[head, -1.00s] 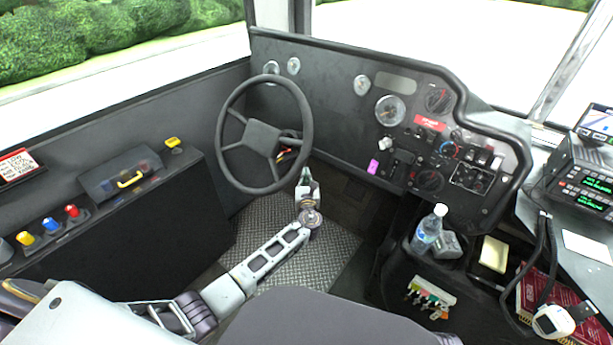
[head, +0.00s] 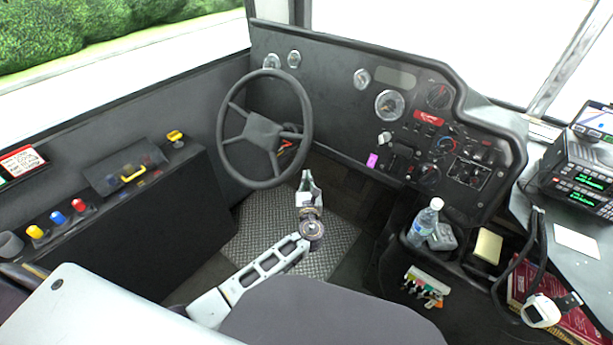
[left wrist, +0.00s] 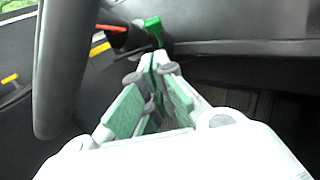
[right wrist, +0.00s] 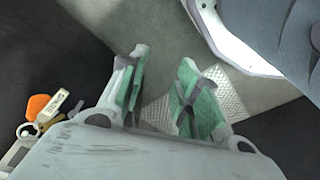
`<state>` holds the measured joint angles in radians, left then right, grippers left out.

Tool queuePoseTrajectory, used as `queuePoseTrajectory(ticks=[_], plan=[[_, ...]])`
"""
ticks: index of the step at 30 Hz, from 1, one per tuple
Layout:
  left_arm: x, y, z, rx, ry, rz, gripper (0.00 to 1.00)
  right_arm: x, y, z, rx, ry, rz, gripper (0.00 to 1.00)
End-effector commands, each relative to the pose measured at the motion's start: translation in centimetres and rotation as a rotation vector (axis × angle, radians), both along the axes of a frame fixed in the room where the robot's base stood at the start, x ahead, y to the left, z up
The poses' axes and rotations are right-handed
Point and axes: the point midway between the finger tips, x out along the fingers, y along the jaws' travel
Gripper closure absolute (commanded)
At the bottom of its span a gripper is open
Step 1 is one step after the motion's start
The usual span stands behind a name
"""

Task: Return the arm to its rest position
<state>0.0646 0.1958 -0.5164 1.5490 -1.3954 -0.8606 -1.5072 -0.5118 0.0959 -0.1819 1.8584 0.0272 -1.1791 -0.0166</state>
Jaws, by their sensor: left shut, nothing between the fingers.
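My left arm comes in from the lower left in the head view. Its gripper (head: 308,182) points forward below the steering wheel (head: 264,131) and above the ribbed floor plate. Its fingers are shut and empty, apart from the wheel. In the left wrist view the closed fingers (left wrist: 157,62) show beside the dark wheel rim (left wrist: 62,70), with a green lever (left wrist: 154,30) and a red lever (left wrist: 110,29) beyond them. My right gripper (right wrist: 164,62) shows only in the right wrist view, open, with nothing between its fingers.
The dark seat (head: 330,315) hides part of my left arm. The dashboard (head: 350,115) is ahead. A side console (head: 120,225) with coloured knobs stands left. A water bottle (head: 425,222) and a radio unit (head: 580,180) are right. The floor plate (head: 262,235) is clear.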

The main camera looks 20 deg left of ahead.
Motion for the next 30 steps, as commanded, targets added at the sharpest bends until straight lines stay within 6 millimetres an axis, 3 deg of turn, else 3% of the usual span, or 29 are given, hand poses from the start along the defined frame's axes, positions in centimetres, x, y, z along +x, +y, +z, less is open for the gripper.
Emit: queuePoseTrajectory(ticks=[23,30], plan=[[-0.6,0.0,0.1,-0.015,0.000,0.005,1.00,0.0,-0.1,-0.3,-0.002,-0.003,-0.002,0.68],[-2.3,1.4,-0.5,-0.219,-0.008,0.077,1.00,0.6,-0.3,1.3,-0.004,-0.014,-0.003,0.68]])
